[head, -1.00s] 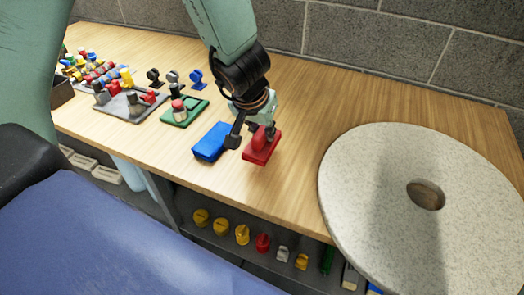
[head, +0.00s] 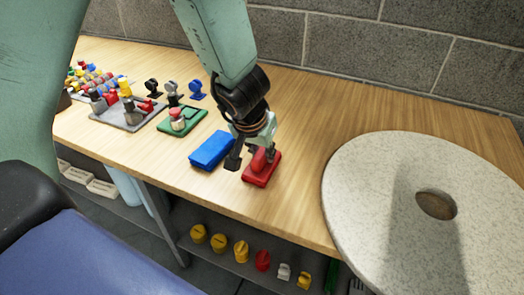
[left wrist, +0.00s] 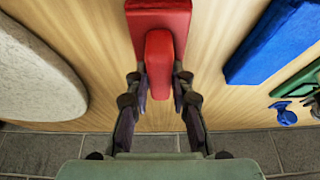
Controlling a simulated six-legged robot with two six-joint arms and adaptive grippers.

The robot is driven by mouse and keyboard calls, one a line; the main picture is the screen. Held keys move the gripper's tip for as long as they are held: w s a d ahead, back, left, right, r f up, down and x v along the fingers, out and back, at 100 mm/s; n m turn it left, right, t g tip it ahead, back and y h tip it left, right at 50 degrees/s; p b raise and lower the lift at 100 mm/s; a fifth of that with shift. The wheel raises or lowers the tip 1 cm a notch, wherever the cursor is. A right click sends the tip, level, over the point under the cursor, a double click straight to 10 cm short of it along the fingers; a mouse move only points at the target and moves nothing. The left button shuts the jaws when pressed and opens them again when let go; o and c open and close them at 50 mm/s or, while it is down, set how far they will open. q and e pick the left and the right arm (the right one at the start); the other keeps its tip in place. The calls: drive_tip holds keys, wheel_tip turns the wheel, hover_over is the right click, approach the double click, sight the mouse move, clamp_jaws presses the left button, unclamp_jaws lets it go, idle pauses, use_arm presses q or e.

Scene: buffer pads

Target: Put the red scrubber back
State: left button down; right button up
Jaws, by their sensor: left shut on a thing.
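The red scrubber (head: 259,180) is a flat red block with a raised red handle. My left gripper (head: 248,160) is shut on that handle from above, with one dark finger on each side. In the left wrist view the scrubber (left wrist: 158,18) is at the top middle, its handle between the fingertips (left wrist: 158,85). It is at or just above the wooden table (head: 290,120); I cannot tell whether it touches. My right gripper is not in view.
A blue block (head: 212,150) lies close to the left of the scrubber. A large speckled round disc (head: 380,220) with a hole is at the right. A green pad (head: 190,132) and a grey tray (head: 128,122) with knobs stand farther left. Bare wood lies behind the scrubber.

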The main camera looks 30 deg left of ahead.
use_arm(q)
drive_tip(key=shift+f, duration=0.25)
drive_tip(key=c, duration=1.4)
unclamp_jaws()
drive_tip(key=shift+w, duration=0.15)
drive_tip(key=shift+o, duration=1.2)
drive_tip(key=shift+r, duration=0.1)
drive_tip(key=shift+r, duration=0.15)
drive_tip(key=p+v, duration=0.7)
drive_tip(key=v, duration=0.3)
drive_tip(key=shift+r, duration=0.25)
drive_tip(key=shift+p+v, duration=0.65)
drive_tip(key=shift+v, duration=0.15)
drive_tip(key=shift+f, duration=0.1)
